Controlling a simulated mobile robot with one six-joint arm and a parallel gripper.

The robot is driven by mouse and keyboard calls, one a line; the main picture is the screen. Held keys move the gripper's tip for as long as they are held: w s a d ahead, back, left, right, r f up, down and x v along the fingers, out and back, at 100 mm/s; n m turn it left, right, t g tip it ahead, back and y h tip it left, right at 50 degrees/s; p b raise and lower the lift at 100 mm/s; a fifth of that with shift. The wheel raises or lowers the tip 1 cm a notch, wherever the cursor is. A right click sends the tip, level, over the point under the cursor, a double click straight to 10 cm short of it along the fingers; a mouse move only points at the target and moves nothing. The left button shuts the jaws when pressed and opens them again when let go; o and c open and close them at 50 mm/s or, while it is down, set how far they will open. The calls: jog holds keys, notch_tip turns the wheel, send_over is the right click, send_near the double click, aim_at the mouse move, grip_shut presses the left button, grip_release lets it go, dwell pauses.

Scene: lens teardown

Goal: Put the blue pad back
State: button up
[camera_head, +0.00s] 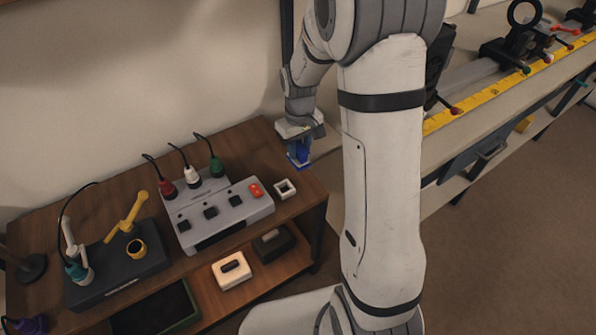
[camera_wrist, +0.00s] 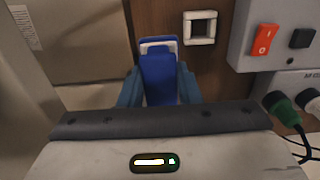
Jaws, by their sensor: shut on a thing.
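The blue pad (camera_wrist: 158,75) is a blue block between the two fingers of my gripper (camera_wrist: 159,88) in the wrist view. A pale rim shows around its far end, with more blue beyond. In the head view the blue pad (camera_head: 299,158) is under my gripper (camera_head: 301,145), at the back right corner of the wooden bench. My gripper is shut on it. I cannot tell whether the pad touches the bench top. A small white square frame (camera_head: 285,188) with a dark opening lies on the bench nearby; it also shows in the wrist view (camera_wrist: 200,28).
A grey switch box (camera_head: 225,217) with a red switch and several cabled plugs stands left of the white frame. A dark stand (camera_head: 115,275) with a yellow tool is farther left. A shelf below holds a white box (camera_head: 231,270). An optical rail table stands at right.

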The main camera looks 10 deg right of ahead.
aim_at(300, 163)
jog(key=shift+f+b, duration=0.35)
jog(key=shift+f, duration=2.8)
jog(key=shift+f, duration=0.15)
jog(key=o, duration=1)
